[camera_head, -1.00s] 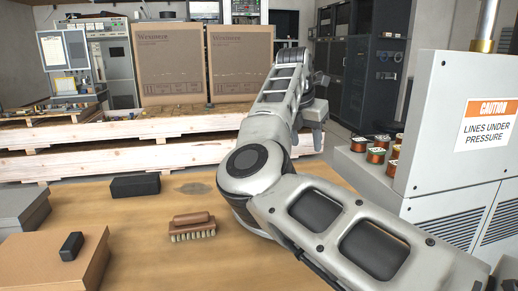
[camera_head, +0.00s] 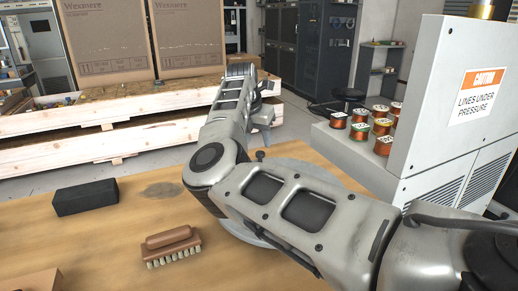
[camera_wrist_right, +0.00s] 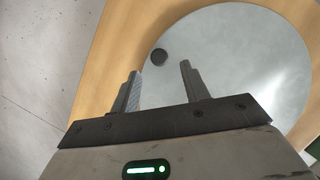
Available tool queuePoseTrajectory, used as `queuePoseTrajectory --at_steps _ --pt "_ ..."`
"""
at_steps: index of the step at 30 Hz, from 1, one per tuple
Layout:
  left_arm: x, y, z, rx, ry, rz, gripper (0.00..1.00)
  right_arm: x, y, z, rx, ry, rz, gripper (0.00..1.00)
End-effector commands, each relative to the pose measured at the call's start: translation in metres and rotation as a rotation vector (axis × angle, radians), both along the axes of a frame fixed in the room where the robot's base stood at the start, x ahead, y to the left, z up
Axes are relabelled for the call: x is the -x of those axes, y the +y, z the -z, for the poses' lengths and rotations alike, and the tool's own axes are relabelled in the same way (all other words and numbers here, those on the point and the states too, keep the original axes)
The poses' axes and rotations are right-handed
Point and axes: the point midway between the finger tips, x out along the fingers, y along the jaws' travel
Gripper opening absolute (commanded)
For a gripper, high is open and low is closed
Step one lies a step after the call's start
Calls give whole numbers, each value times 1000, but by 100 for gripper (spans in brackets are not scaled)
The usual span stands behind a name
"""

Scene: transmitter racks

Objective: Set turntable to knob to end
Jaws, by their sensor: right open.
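The turntable, a round grey disc (camera_head: 296,164), lies on the wooden table, largely hidden behind my right arm in the head view. In the right wrist view the disc (camera_wrist_right: 235,60) fills much of the upper right. Its small dark round knob (camera_wrist_right: 159,56) sits near the disc's left edge, beyond the fingertips and between their lines. A small dark knob (camera_head: 259,155) also shows beside my arm in the head view. My right gripper (camera_head: 262,127) is open and empty above the table's far edge; its two fingers (camera_wrist_right: 158,68) stand apart, not touching the knob. My left gripper is out of view.
A wooden brush (camera_head: 172,246) and a black block (camera_head: 85,197) lie on the table (camera_head: 110,240) at left. A grey cabinet (camera_head: 440,110) with a caution label and several copper spools (camera_head: 359,131) stand at right. Crates with cardboard boxes (camera_head: 105,45) stand behind.

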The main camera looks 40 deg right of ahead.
Motion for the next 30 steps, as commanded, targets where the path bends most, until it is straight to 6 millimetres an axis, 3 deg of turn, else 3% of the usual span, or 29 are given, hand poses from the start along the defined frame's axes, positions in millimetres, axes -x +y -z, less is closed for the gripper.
queuePoseTrajectory --at_steps 3,9,20,21,26,30 --pt "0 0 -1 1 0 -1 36 -3 -9 21 0 3 1 46" --pt "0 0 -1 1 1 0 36 -6 -17 43 0 2 1 46" --pt "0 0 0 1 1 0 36 -8 -18 48 -1 -1 1 46" --pt "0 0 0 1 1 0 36 -8 -18 48 -1 -1 1 43" --pt "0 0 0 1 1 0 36 -8 -18 48 0 0 0 0" --pt "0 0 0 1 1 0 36 -7 -19 48 0 -1 2 0"
